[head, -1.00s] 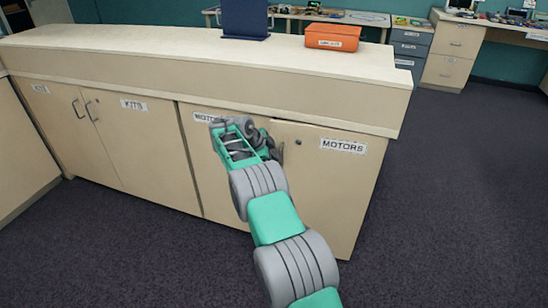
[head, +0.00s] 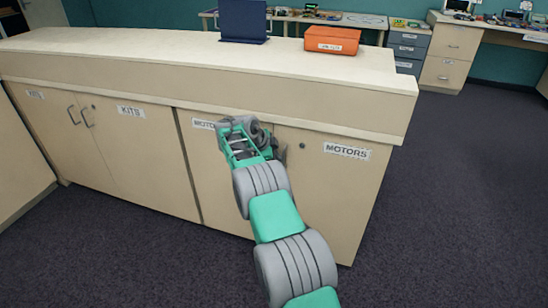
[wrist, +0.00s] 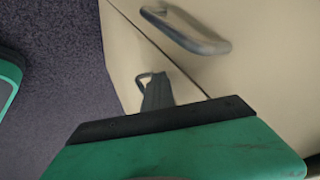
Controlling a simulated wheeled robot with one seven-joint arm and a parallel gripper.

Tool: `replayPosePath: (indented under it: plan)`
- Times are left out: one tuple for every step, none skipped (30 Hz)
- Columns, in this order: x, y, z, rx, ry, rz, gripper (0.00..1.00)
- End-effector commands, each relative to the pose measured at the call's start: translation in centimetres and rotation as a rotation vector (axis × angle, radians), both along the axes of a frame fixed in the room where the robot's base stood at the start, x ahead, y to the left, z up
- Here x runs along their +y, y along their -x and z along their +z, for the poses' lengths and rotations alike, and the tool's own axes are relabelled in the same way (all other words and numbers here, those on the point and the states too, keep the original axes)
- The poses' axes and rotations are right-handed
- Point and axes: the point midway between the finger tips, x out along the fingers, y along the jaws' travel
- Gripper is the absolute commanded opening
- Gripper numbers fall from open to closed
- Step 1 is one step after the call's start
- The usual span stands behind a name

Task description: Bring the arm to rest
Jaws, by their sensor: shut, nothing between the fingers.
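My gripper shows in the wrist view as slim dark fingers (wrist: 157,90) beyond the green and black palm; they are together with nothing between them. In the head view my arm (head: 275,215) reaches up from the bottom right, and its wrist hides the fingers. The arm's end is in front of the cabinet doors labelled MOTORS (head: 347,151). A grey door handle (wrist: 187,30) lies above the fingers in the wrist view, apart from them. The doors look shut.
The long cabinet's pale top (head: 150,45) carries an orange box (head: 332,40) and a dark blue upright object (head: 243,20). Doors labelled KITS (head: 131,111) are on the left. Open carpet (head: 455,190) lies to the right. Desks and drawers (head: 450,55) stand at the back.

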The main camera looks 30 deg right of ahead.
Motion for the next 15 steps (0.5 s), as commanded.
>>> replayPosePath:
  plan:
    - [-0.1,-0.6,2.5,-0.032,0.017,0.001,0.00]
    - [0.3,-0.6,3.1,-0.033,0.016,0.002,0.00]
    - [0.9,-0.6,4.1,-0.034,0.015,0.001,0.00]
    - [1.4,-0.5,4.7,-0.034,0.015,0.001,0.00]
    - [2.0,-0.5,5.3,-0.033,0.014,0.002,0.00]
    - [2.8,-0.4,6.0,-0.028,0.012,0.004,0.00]
    - [3.3,-0.3,6.4,-0.026,0.011,0.004,0.00]
    - [3.8,-0.2,6.9,-0.024,0.010,0.004,0.00]
    - [4.4,-0.1,7.4,-0.021,0.008,0.005,0.00]
    - [4.8,-0.1,7.7,-0.020,0.007,0.004,0.00]
    - [5.1,0.0,7.9,-0.017,0.006,0.003,0.00]
    - [5.4,0.1,8.2,-0.014,0.005,0.002,0.00]
    - [5.6,0.2,8.3,-0.014,0.005,0.000,0.00]
    - [5.7,0.2,8.4,-0.013,0.004,0.000,0.00]
    - [5.8,0.3,8.4,-0.011,0.004,-0.001,0.00]
